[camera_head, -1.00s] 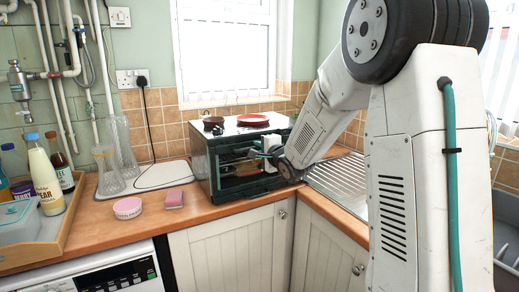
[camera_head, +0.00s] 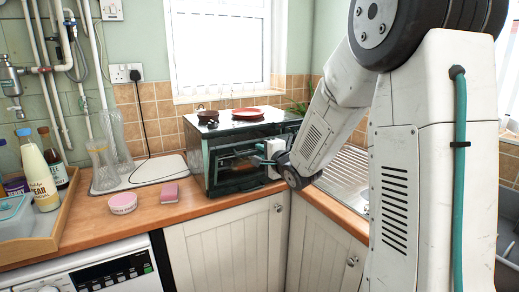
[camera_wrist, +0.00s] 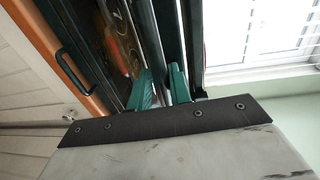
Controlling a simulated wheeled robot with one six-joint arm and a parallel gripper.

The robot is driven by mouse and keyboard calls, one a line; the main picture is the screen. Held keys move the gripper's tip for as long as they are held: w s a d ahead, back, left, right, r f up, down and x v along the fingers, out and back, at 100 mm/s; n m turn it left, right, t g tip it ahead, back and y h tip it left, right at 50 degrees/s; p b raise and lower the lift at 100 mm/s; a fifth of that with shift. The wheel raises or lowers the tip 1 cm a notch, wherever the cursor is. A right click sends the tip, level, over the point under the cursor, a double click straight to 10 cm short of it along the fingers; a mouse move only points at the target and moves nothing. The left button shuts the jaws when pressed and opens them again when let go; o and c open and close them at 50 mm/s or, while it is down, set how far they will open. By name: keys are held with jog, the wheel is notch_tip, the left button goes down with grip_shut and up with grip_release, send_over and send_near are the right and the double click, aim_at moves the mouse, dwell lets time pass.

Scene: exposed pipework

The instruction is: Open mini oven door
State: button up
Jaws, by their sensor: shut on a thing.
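The mini oven (camera_head: 198,168), dark green with a glass front, stands on the wooden counter in the corner. My gripper (camera_head: 262,152) is at the upper right of its front. In the wrist view, my gripper's two green fingers (camera_wrist: 159,88) are shut on a grey metal bar (camera_wrist: 170,75) along the oven's front, which looks like the door handle. An orange shape (camera_wrist: 115,35) shows behind the glass. A dark curved handle (camera_wrist: 75,65) lies lower on the front. How far the door stands open cannot be clearly judged.
A pan (camera_head: 207,115) and a red plate (camera_head: 248,113) sit on the oven. A pink tub (camera_head: 122,203) and pink sponge (camera_head: 170,191) lie on the counter to the left. The sink drainer (camera_head: 345,170) is at the right, partly behind my arm.

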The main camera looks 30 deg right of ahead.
jog(key=shift+s+f, duration=0.55)
jog(key=shift+s, duration=0.3)
jog(key=shift+s+f, duration=0.5)
jog(key=shift+s, duration=0.35)
jog(key=shift+c, duration=0.5)
jog(key=o, duration=1.4)
jog(key=shift+r, duration=0.1)
